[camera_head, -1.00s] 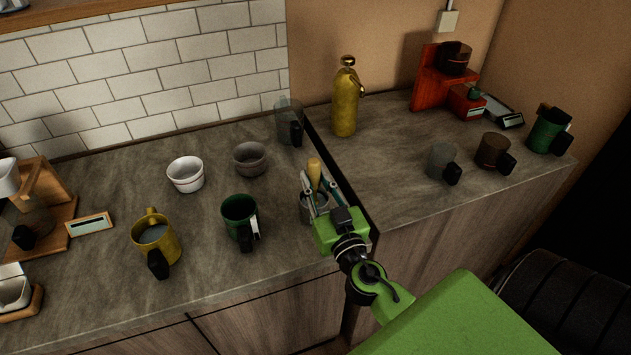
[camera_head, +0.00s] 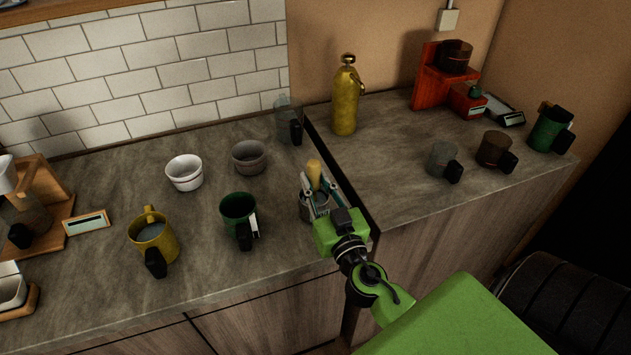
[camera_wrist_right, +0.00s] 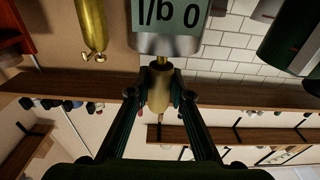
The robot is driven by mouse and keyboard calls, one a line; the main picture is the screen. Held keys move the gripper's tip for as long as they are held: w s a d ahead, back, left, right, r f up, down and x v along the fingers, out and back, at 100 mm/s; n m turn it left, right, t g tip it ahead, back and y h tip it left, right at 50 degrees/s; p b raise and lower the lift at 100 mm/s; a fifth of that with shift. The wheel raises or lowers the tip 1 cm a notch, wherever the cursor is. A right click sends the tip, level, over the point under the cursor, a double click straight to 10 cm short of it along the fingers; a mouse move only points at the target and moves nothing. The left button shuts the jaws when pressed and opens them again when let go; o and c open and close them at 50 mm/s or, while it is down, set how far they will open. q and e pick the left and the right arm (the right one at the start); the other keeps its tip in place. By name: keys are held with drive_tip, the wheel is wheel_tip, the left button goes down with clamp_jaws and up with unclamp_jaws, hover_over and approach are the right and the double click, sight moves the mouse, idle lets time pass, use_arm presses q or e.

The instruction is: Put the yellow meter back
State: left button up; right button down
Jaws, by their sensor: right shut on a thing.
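In the right wrist view the yellow meter (camera_wrist_right: 159,92) is between the fingertips of my right gripper (camera_wrist_right: 158,97). Against its end is a grey metal part (camera_wrist_right: 165,44) with a pale display (camera_wrist_right: 178,13) showing upside-down characters. I cannot tell whether the meter is seated in the holder. My left gripper is not in view.
A green mug (camera_head: 237,213) and a yellow mug (camera_head: 151,240) stand left of my gripper. White (camera_head: 185,175) and grey (camera_head: 249,160) cups and a glass vessel (camera_head: 286,120) are behind. A dark gap separates the right counter with its yellow bottle (camera_head: 344,105). Some counter between the cups is clear.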

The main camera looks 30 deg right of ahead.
drive_tip(key=shift+f+b, duration=0.35)
drive_tip(key=shift+b, duration=0.05)
drive_tip(key=c, duration=1.7)
unclamp_jaws()
drive_tip(key=v, duration=1.2)
